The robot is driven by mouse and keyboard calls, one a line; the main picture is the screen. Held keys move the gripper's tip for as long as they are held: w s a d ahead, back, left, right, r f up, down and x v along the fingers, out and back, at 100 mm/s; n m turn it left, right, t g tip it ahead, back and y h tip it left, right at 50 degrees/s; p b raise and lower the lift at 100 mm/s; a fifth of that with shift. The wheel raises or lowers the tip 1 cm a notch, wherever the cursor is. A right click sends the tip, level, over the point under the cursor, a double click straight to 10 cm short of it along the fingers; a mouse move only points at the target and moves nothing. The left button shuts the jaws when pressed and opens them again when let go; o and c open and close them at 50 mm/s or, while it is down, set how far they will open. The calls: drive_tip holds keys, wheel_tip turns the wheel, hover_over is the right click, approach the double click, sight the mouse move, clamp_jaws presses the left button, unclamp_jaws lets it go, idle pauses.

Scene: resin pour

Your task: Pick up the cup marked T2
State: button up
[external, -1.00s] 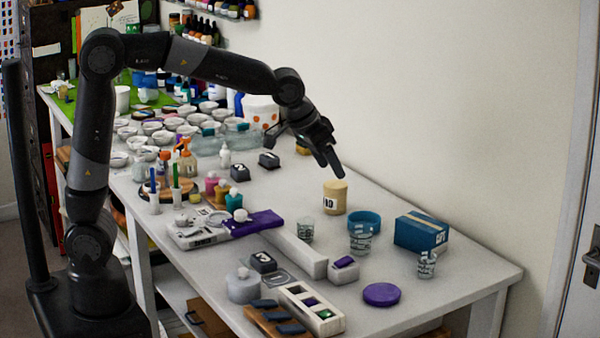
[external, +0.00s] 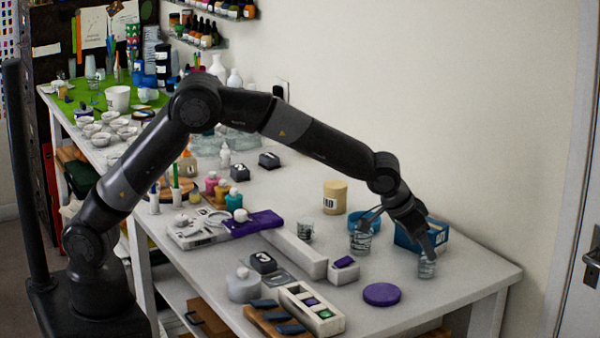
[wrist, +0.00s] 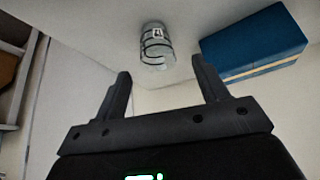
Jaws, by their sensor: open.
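A clear cup with dark markings (external: 427,268) stands upright near the right end of the table, in front of the blue box. Its label is too small to read surely as T2. My gripper (external: 399,239) is lowered close above it, and one finger covers part of its top in the external view. In the wrist view a marked clear cup (wrist: 157,46) lies beyond the open, empty fingers (wrist: 161,68), roughly in line with the gap. Two more clear cups, one in the middle (external: 360,241) and one farther left (external: 305,230), stand on the table.
The blue box (wrist: 254,42) is close to the right of the cup in the wrist view. A purple disc (external: 381,294) lies in front. A tan jar (external: 335,197) and a blue ring (external: 363,222) stand behind. The table's right front corner is clear.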

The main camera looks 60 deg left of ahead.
sight(431, 268)
drive_tip(key=shift+x, duration=3.1)
drive_tip(key=shift+d, duration=0.15)
drive_tip(key=c, duration=1.1)
